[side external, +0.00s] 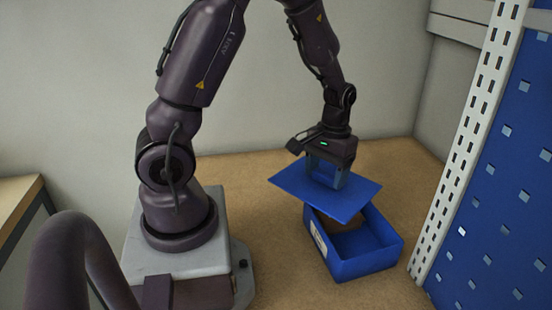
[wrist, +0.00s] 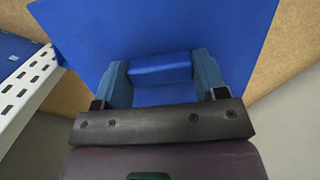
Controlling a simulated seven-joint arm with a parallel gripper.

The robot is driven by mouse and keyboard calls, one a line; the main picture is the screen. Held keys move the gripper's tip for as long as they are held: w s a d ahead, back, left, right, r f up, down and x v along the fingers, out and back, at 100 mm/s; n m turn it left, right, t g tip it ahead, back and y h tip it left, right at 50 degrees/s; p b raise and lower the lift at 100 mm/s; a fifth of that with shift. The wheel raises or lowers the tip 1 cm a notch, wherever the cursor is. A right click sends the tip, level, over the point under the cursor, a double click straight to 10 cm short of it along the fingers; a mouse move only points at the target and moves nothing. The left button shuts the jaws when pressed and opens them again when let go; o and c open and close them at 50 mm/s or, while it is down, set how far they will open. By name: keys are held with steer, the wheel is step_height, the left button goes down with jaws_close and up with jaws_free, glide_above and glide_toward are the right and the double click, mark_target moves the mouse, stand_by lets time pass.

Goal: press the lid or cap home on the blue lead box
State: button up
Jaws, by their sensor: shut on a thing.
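The blue lead box (side external: 368,262) sits on the tan worktop with its top partly open and a pale label on its left side. A flat blue lid (side external: 328,198) hangs tilted above it, offset to the left and not seated on the rim. My gripper (side external: 327,176) is over the lid and shut on the lid's raised block handle. In the wrist view, the fingers of my gripper (wrist: 162,80) clasp the blue block handle (wrist: 161,68) from both sides, and the lid's plate (wrist: 160,25) spreads out beyond. The lid hides the box in the wrist view.
A white slotted post (side external: 470,130) and a blue perforated panel (side external: 505,200) stand close to the right of the box. The tan worktop (side external: 270,235) is clear to the left of the box. A pale wall is behind.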

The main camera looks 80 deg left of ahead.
mark_target(357, 195)
steer(key=w+d+m, duration=0.2)
steer(key=d, duration=0.1)
steer(key=w+d+r+m, duration=0.1)
steer(key=w+d+m, duration=0.1)
steer(key=w+m, duration=0.1)
steer(key=shift+d, duration=0.4)
steer(key=shift+w+a+r+m, duration=0.1)
steer(key=shift+r+m, duration=0.1)
steer(key=shift+m, duration=0.2)
steer(key=shift+f, duration=3.2)
steer(key=shift+f, duration=0.15)
steer(key=o, duration=1)
steer(key=shift+o, duration=0.6)
